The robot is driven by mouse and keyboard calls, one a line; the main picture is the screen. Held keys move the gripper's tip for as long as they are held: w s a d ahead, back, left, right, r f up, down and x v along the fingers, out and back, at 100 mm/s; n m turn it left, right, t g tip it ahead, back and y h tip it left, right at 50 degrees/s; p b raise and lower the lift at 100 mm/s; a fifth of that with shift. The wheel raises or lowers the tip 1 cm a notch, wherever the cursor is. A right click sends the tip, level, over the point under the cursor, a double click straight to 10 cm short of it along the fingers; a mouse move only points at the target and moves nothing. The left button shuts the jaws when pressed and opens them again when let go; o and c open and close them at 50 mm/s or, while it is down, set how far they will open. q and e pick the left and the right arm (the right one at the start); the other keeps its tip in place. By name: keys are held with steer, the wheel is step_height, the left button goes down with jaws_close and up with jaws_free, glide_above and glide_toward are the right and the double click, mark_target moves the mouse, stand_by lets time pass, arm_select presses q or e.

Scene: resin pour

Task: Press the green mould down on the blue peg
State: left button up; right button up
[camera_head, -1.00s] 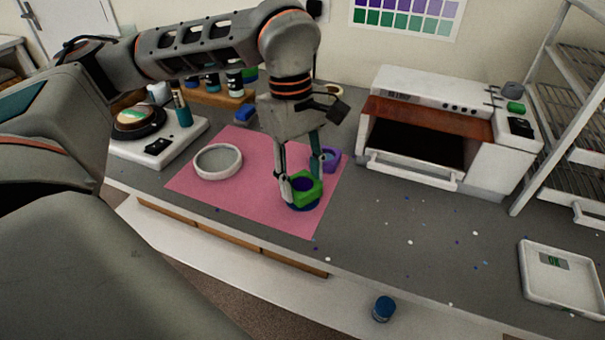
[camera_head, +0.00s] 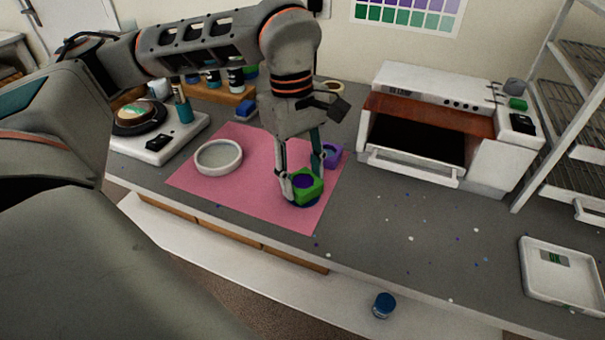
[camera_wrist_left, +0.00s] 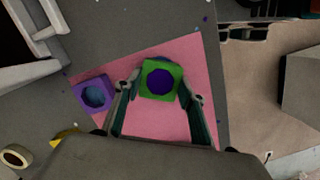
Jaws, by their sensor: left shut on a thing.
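The green mould (camera_head: 311,192) is a square block with a round opening, over the pink mat's right part. In the left wrist view the green mould (camera_wrist_left: 150,90) sits between my fingertips, with dark blue-purple showing in its opening. A dark blue base, seemingly the blue peg (camera_head: 303,203), shows under the mould; a blue edge (camera_wrist_left: 162,59) also shows beyond it in the wrist view. My left gripper (camera_head: 303,184) is shut on the green mould from both sides. Whether the mould is fully seated cannot be told. My right gripper is not in view.
A purple mould (camera_head: 332,155) stands just behind the gripper on the pink mat (camera_head: 255,205). A white round dish (camera_head: 218,157) lies to the left. A blue jar (camera_head: 384,305) is at the front.

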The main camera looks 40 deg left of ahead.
arm_select(q)
steer(key=shift+f, duration=0.35)
steer(key=shift+f, duration=0.2)
stand_by(1.1)
steer(key=o, duration=1.1)
steer(key=o, duration=0.5)
steer(key=shift+o, duration=0.2)
